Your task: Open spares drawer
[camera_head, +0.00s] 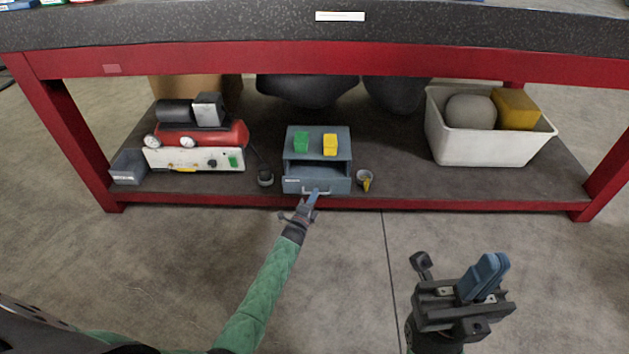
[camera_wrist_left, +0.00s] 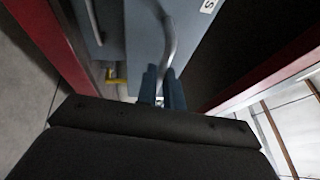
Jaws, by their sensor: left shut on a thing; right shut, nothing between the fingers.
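The spares drawer (camera_head: 300,185) is the lower front of a small blue-grey cabinet (camera_head: 318,134) on the bottom shelf of the red workbench. It stands pulled out part way, and its dark inside shows above the front. My left gripper (camera_head: 313,196) is shut on the drawer's curved metal handle (camera_head: 322,191); the handle also shows between the fingers in the left wrist view (camera_wrist_left: 168,45). My right gripper (camera_head: 483,277) is shut and empty, over the floor at the lower right, well away from the cabinet.
A green block (camera_head: 301,142) and a yellow block (camera_head: 330,145) sit on the cabinet. A small cup with something yellow (camera_head: 366,180) stands close on its right. A red compressor (camera_head: 200,134) is at left, a white bin (camera_head: 480,147) at right. The floor in front is clear.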

